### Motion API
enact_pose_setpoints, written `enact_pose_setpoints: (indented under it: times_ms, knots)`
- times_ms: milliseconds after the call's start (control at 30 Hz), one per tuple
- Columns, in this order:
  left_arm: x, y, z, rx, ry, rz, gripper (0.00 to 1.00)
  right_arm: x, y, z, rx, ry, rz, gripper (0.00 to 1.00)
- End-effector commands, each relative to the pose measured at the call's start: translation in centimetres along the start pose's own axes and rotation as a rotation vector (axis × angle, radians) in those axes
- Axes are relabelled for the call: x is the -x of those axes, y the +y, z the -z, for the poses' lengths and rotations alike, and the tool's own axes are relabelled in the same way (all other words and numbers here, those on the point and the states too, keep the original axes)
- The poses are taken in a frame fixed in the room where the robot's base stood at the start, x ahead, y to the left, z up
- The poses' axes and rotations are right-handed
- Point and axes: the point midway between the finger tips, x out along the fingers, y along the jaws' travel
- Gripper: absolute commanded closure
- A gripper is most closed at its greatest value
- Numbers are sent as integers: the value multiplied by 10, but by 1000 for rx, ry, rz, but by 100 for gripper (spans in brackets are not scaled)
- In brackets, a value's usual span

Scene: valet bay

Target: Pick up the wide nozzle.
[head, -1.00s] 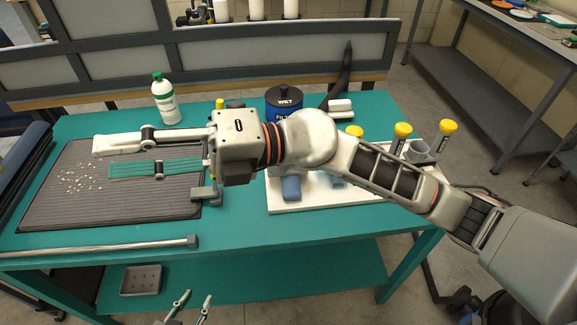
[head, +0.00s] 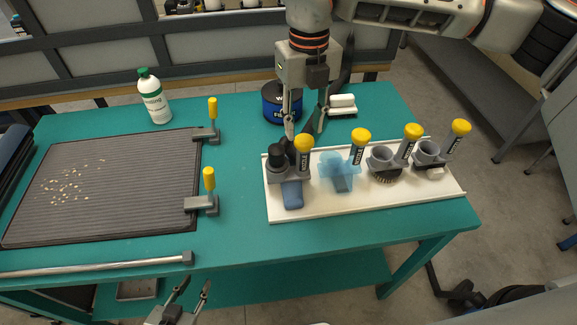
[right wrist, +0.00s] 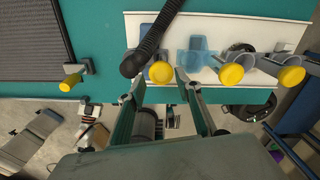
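A white rack (head: 400,201) holds several tools beside yellow-capped posts marked as nozzle labels. At its left end is a solid blue tool with a grey collar (head: 292,194); a dark rounded part is at its top. Next to it is a translucent blue shape (head: 338,176). I cannot tell which is the wide nozzle. My right gripper (head: 302,132) points down above and behind the rack's left end. In the right wrist view its fingers (right wrist: 160,83) are apart with nothing clearly gripped. My left gripper (head: 197,283) is open and empty below the table's front edge.
A round brush tool (head: 386,177) and a grey tool (head: 428,157) stand further right on the rack. A black ribbed hose (right wrist: 152,42) is close to my right fingers. A blue canister (head: 273,104) stands behind. A clamped mat (head: 110,205) covers the left table.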

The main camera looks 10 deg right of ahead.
Motion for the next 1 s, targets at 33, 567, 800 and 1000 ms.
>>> enact_pose_setpoints:
  times_ms: [33, 567, 800, 1000]
  knots:
    - [-2, -2, 3, -1, 6, 2, 70, 0, -1, 0, -3, 1, 3, 66]
    - [2, -2, 7, -1, 3, 2, 70, -56, -1, 5, -1, 5, 2, 66]
    - [2, -3, 10, -2, 7, 3, 70, -77, -1, 4, -2, 2, 3, 66]
    - [0, -4, 14, -3, 15, 5, 70, -78, -1, 4, -1, 1, 2, 66]
